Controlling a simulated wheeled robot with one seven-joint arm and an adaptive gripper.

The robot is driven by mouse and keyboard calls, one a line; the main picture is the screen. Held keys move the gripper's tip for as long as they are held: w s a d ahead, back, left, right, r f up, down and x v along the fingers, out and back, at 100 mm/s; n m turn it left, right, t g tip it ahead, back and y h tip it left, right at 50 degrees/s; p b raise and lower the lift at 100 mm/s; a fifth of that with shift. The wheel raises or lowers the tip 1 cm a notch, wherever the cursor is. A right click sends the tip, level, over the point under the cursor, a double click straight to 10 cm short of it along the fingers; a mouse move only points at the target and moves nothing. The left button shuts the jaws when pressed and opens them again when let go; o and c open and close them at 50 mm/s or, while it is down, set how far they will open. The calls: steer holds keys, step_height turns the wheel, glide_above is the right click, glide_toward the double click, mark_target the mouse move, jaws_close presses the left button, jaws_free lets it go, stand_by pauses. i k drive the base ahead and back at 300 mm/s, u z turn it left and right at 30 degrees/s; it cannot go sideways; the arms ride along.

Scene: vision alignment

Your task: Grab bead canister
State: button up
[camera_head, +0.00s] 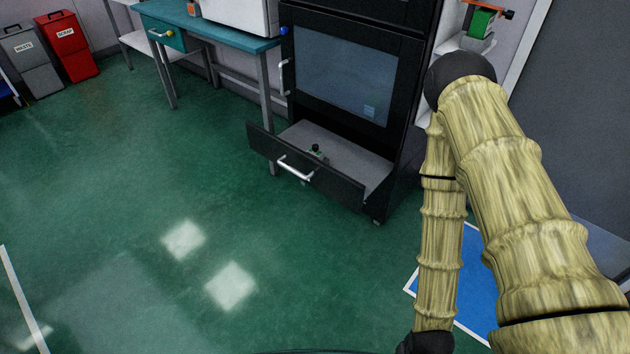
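I cannot pick out a bead canister with certainty. A small object with a dark round top and a greenish base (316,151) sits in the open drawer (335,155) of the black cabinet, near its front panel. It is too small to tell what it is. My arm rises at the right, bends at a dark joint and comes down again to a dark joint at the bottom edge. My gripper is out of view.
The open drawer juts into the room, with a silver handle (295,169). A teal workbench (222,33) stands left of the black cabinet (345,62). Grey (32,62) and red (68,47) bins stand far left. A blue floor patch (478,285) lies behind my arm. The green floor in front is clear.

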mark_target(314, 151)
steer(key=u, duration=1.05)
steer(key=i, duration=1.5)
steer(key=z, duration=0.75)
